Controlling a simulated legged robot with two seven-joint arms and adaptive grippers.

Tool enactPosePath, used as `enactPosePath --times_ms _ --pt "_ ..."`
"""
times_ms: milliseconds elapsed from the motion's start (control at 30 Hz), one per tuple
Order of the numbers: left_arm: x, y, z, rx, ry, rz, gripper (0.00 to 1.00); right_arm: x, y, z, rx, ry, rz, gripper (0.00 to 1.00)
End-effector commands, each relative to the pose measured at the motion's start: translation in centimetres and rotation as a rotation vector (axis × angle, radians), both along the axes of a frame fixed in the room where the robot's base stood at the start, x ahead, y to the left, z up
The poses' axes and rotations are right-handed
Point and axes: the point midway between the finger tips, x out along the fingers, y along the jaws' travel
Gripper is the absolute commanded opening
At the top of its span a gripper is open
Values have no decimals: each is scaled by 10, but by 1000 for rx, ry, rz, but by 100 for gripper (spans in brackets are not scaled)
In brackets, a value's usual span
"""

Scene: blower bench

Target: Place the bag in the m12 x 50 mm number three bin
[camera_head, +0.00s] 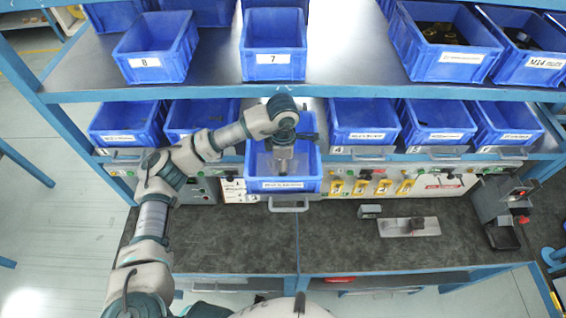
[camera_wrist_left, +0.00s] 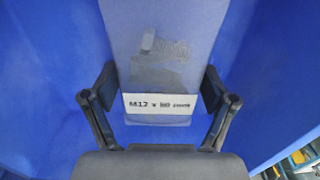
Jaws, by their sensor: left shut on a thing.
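A clear bag (camera_head: 281,163) with a white label reading "M12 x" and a blurred number hangs from my left gripper (camera_head: 284,137). The bag also shows in the left wrist view (camera_wrist_left: 160,50), between the two fingers of the gripper (camera_wrist_left: 160,92), which is shut on it. Dark small contents show through the bag. The blue bin (camera_head: 312,184) in the middle of the lower row surrounds the bag from below, and its label is too small to read. Blue bin walls fill the left wrist view. Whether the bag touches the bin floor is hidden.
This bin sits further forward than its neighbours, above a metal handle (camera_head: 289,207). Bins stand on both sides, such as the one at the right (camera_head: 361,117). The upper shelf (camera_head: 350,68) holds more bins. The dark worktop (camera_head: 235,240) is mostly clear.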

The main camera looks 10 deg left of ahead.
Motion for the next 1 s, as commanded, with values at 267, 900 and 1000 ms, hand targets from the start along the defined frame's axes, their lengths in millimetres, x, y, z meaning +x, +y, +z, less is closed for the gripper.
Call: enactPosePath --times_ms 267,900,1000 --pt "0 0 -1 0 1 0 100 0 0 -1 0 1 0 0" --pt "1 0 80 -1 -4 1 100 -3 -2 -19 -2 5 0 0" --pt "1 0 100 0 -4 2 100 -3 -2 -20 -3 4 0 0"
